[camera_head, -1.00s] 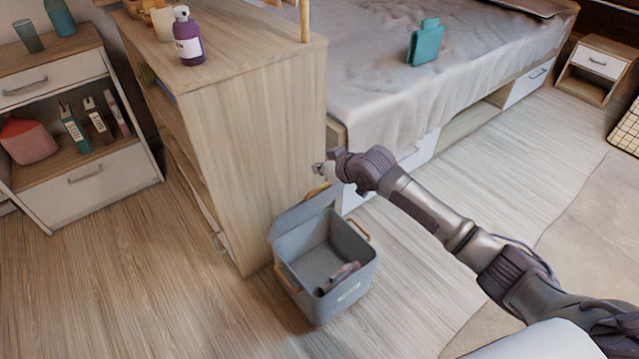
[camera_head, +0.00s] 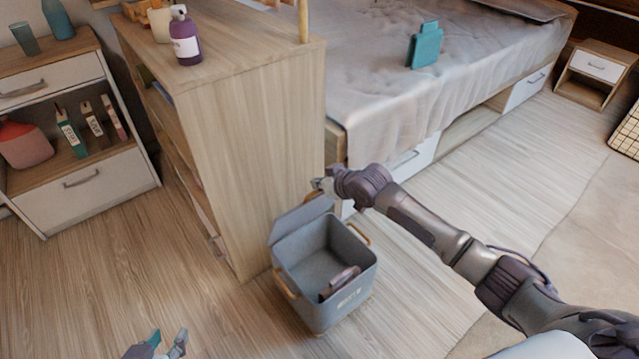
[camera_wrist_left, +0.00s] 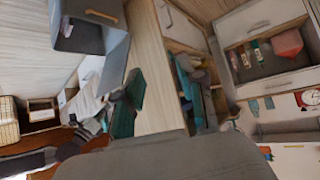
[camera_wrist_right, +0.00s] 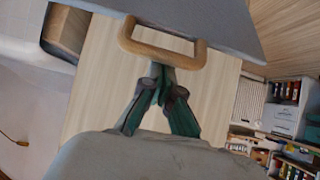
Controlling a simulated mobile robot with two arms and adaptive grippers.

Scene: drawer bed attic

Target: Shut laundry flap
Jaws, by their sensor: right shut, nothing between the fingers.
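The grey laundry box (camera_head: 352,305) stands on the floor beside the wooden shelf unit. Its grey flap (camera_head: 298,222) is raised at the back, on the side facing the shelf. A dark pinkish item (camera_head: 342,283) lies inside. My right gripper (camera_head: 322,186) is shut and empty at the flap's upper edge. In the right wrist view its closed fingertips (camera_wrist_right: 160,82) are close to the flap's wooden handle (camera_wrist_right: 160,48); I cannot tell whether they touch. My left gripper (camera_head: 166,346) is open and empty above the floor at the bottom left, its fingers apart in the left wrist view (camera_wrist_left: 165,98).
The shelf unit (camera_head: 250,150) stands directly behind the box, with a purple bottle (camera_head: 185,38) on top. The bed (camera_head: 400,100) is behind right. A white cabinet (camera_head: 95,190) stands at the left. Floor (camera_head: 130,270) left of the box is clear.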

